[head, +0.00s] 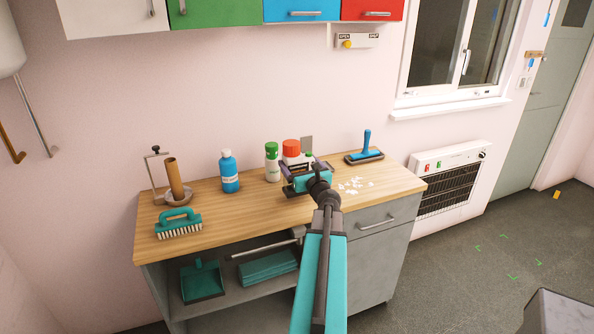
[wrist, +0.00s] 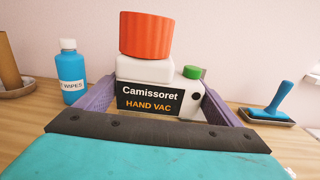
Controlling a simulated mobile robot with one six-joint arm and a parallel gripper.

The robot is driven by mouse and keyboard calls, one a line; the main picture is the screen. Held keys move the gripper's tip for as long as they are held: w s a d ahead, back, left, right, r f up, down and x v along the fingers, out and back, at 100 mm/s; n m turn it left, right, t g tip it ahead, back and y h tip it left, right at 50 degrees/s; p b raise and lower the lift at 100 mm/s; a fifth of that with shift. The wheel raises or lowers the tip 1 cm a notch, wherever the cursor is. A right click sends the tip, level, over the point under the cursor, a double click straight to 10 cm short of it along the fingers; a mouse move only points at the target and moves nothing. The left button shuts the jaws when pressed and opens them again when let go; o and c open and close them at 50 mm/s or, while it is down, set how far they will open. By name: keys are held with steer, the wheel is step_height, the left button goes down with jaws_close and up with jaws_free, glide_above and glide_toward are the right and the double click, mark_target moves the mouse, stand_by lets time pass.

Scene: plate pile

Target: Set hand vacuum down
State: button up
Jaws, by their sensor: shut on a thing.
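The hand vacuum (head: 291,147) has a white body, an orange-red round top and a small green part. In the wrist view the hand vacuum (wrist: 145,70) is upright, with a black label reading "Camissoret HAND VAC". My gripper (head: 307,169) is over the wooden worktop (head: 223,202), near its middle. In the wrist view the purple fingers of my gripper (wrist: 155,100) stand on both sides of the white body, shut on it. The vacuum's base is hidden, so I cannot tell whether it touches the worktop.
A blue wipes bottle (head: 229,172) and a white bottle with green cap (head: 271,162) stand left of the vacuum. A teal brush (head: 179,223) and brown roll on a holder (head: 174,180) are farther left. White scraps (head: 355,185) and a blue-handled tool (head: 366,147) lie right.

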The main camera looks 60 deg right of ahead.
steer(key=shift+s+f+b, duration=0.1)
steer(key=shift+f+b, duration=0.4)
steer(key=shift+f, duration=0.65)
steer(key=shift+a, duration=0.15)
steer(key=shift+w, duration=0.25)
steer(key=shift+f+b, duration=0.15)
steer(key=shift+b, duration=0.2)
steer(key=o, duration=1.9)
